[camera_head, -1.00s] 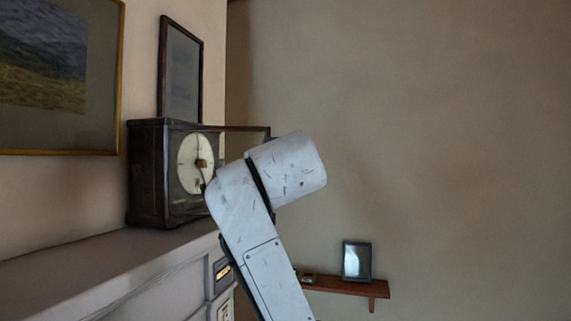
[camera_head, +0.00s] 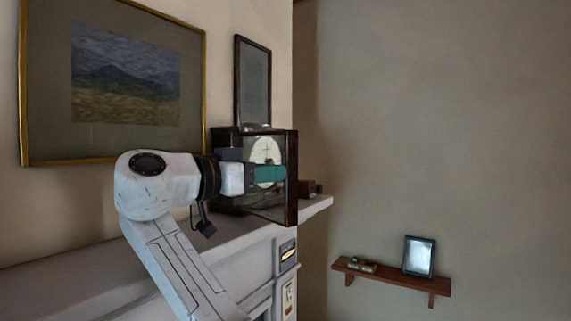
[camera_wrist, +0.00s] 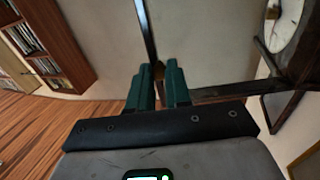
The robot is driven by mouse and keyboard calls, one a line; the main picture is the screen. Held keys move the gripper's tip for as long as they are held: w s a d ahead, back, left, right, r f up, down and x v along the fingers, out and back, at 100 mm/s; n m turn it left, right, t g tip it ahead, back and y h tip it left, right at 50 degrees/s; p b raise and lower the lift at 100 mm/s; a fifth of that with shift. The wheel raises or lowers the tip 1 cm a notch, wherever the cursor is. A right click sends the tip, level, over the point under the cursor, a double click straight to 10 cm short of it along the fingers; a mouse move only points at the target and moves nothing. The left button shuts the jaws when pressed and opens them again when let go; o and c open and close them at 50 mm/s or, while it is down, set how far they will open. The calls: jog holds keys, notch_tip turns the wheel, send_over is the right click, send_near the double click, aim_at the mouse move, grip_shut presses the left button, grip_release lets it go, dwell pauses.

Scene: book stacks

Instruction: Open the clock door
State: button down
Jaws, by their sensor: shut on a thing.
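The clock (camera_head: 222,142) is a dark wooden box on the mantel, with a pale round dial (camera_head: 266,150). Its dark-framed glass door (camera_head: 291,190) stands swung out from the case. My gripper (camera_head: 284,173) has teal fingers that reach across in front of the dial to the door's frame. In the wrist view my gripper (camera_wrist: 160,78) is shut on a dark bar of the door frame (camera_wrist: 147,30), which runs up from between the fingertips. Another dark frame bar leads right towards the clock's dial (camera_wrist: 284,22). The exact contact is partly hidden by the fingers.
The mantel shelf (camera_head: 110,255) runs below the clock. A gold-framed painting (camera_head: 125,75) and a dark-framed picture (camera_head: 253,80) are on the wall. Small items (camera_head: 310,188) stand right of the clock. A low wall shelf (camera_head: 395,280) is at right. A bookcase (camera_wrist: 50,45) shows in the wrist view.

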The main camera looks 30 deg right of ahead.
jog(key=shift+w+a+m+g+p, duration=0.2)
jog(key=shift+a+m+g+p, duration=0.35)
jog(key=shift+a+g, duration=0.5)
jog(key=c, duration=1.1)
grip_release()
jog(key=shift+a, duration=0.1)
jog(key=a+b, duration=0.1)
jog(key=a, duration=0.2)
jog(key=a+b, duration=0.1)
jog(key=a, duration=0.6)
jog(key=shift+s+a+b, duration=0.3)
jog(key=shift+b, duration=0.1)
